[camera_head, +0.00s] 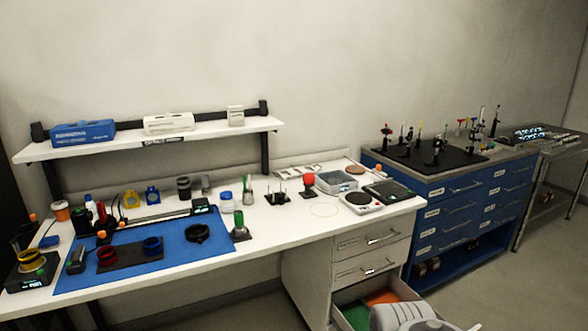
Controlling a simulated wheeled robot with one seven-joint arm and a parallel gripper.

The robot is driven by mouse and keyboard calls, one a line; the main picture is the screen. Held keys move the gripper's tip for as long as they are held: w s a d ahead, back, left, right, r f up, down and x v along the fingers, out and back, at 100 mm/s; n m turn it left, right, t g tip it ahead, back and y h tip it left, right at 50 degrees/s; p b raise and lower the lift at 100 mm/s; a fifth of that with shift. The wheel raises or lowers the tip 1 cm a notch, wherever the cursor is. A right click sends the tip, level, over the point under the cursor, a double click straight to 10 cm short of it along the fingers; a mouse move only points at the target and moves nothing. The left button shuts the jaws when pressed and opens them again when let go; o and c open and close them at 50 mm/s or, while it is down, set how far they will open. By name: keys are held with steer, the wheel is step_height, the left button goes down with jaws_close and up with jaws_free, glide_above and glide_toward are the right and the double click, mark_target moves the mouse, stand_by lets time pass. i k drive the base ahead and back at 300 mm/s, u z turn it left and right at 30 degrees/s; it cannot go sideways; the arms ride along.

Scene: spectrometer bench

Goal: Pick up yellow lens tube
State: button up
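A short yellow ring-shaped tube (31,259) sits on a black device with a lit display (32,279) at the far left front of the white bench. It looks like the yellow lens tube, with a dark or reddish band near it. A second yellow item, an upright mount with a hole (131,199), stands farther back beside a blue one. A grey-white part of my own arm shows at the bottom edge, right of centre, far from the yellow tube. My gripper's fingers do not show.
A blue mat (185,262) holds a dark tray (130,256) with a red and a blue ring, and a black ring (197,233). An orange-topped cup (60,211) stands behind the tube. A drawer (350,315) is open below the bench, at right.

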mark_target(29, 262)
steer(key=u, duration=1.8)
